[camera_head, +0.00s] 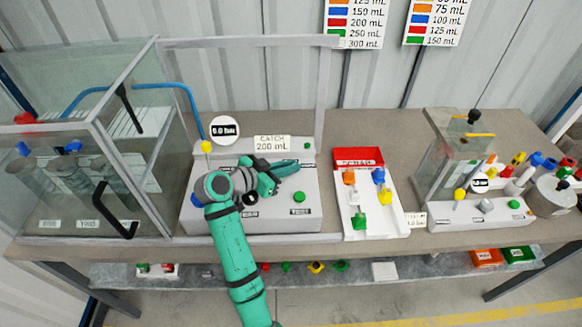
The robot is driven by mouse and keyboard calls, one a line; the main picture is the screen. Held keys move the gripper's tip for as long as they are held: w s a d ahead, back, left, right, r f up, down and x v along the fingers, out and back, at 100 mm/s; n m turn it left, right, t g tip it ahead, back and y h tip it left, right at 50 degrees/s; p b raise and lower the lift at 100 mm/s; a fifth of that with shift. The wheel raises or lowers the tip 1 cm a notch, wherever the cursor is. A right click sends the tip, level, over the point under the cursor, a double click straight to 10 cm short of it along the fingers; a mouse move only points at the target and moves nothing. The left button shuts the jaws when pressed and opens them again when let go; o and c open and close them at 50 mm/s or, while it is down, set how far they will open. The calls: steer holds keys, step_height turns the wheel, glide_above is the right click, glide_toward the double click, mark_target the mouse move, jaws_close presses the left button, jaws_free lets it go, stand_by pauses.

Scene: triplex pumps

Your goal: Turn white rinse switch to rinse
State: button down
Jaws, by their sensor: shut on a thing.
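The white control box (310,222) stands on the bench left of centre, in front of a clear-backed frame. The gripper is shut on a small part there, apparently the white rinse switch, which my gripper and wrist hide. The switch's position cannot be read. Small labels lie on the front of the panel, too small to read. A green button (299,197) is to the right of the gripper, and a yellow-topped lever (207,147) is behind my wrist.
A glass cabinet (95,150) with a black handle stands close on the left. A red and white tray (385,222) with coloured parts is to the right. A second pump unit (470,214) is farther right. A "CATCH 200 mL" sign (272,143) stands behind the gripper.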

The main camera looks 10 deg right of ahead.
steer(key=shift+w+a+f+m+g+h, duration=0.1)
steer(key=shift+m+g+h, duration=0.05)
steer(key=shift+m+g, duration=0.3)
steer(key=shift+a+m+g+h, duration=0.1)
steer(key=shift+m+g+h, duration=0.05)
steer(key=shift+m+g, duration=0.25)
steer(key=shift+g, duration=0.25)
steer(key=c, duration=1.9)
jaws_free()
steer(key=shift+o, duration=0.2)
steer(key=shift+d, duration=0.1)
steer(key=shift+a+r, duration=0.2)
steer(key=shift+a, duration=0.15)
steer(key=v, duration=1)
steer(key=shift+f, duration=0.15)
steer(key=shift+a, duration=0.1)
